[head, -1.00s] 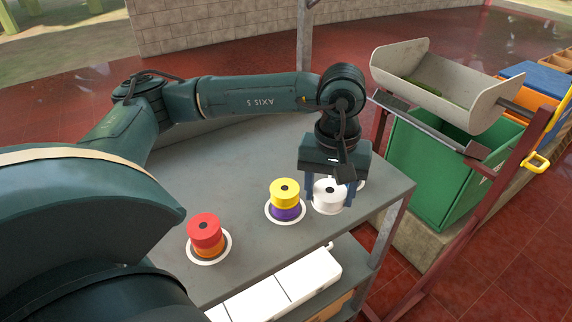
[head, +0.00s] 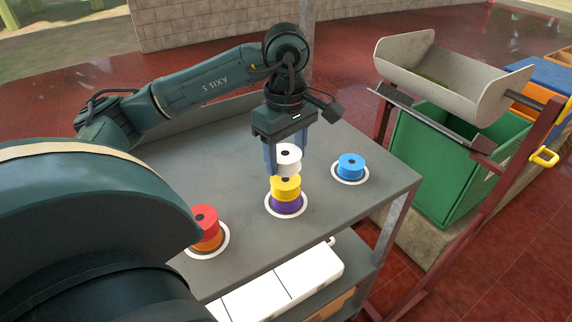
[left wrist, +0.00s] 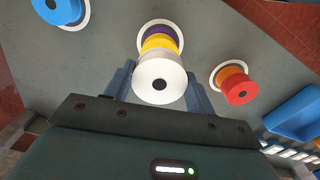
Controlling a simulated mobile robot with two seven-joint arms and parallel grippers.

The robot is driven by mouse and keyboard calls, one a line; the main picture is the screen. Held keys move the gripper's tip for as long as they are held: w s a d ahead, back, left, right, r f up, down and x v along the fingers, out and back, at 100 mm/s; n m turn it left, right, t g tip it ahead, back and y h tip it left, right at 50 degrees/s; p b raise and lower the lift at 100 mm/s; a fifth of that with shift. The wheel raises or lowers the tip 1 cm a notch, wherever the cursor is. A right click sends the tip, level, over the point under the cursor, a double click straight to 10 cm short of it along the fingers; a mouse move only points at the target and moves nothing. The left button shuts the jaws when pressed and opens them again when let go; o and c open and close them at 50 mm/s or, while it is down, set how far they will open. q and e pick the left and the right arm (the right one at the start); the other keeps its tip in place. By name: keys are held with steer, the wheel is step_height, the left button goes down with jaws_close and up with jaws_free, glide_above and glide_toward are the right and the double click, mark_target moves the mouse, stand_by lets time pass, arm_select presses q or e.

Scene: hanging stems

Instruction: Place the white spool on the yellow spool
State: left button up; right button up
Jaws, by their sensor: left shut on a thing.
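My left gripper (head: 288,165) is shut on the white spool (head: 287,155), which also shows between the fingers in the left wrist view (left wrist: 160,80). It holds the spool upright above the yellow spool (head: 286,187). In the head view the white spool's lower edge overlaps the top of the yellow one; whether they touch I cannot tell. The yellow spool sits on a purple spool (head: 287,206) inside a white ring; this stack also shows in the left wrist view (left wrist: 160,42). My right gripper is not in view.
A blue spool (head: 350,164) stands in a white ring to the right on the grey table (head: 240,255). A red spool (head: 205,218) sits on an orange spool (head: 208,240) to the left. A green bin (head: 440,165) stands beyond the table's right edge.

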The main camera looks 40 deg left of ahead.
mark_target(286, 166)
arm_select(q)
step_height(286, 166, down, 3)
steer(key=shift+f, duration=0.1)
steer(key=shift+f, duration=0.2)
steer(key=o, duration=1)
steer(key=shift+r, duration=0.15)
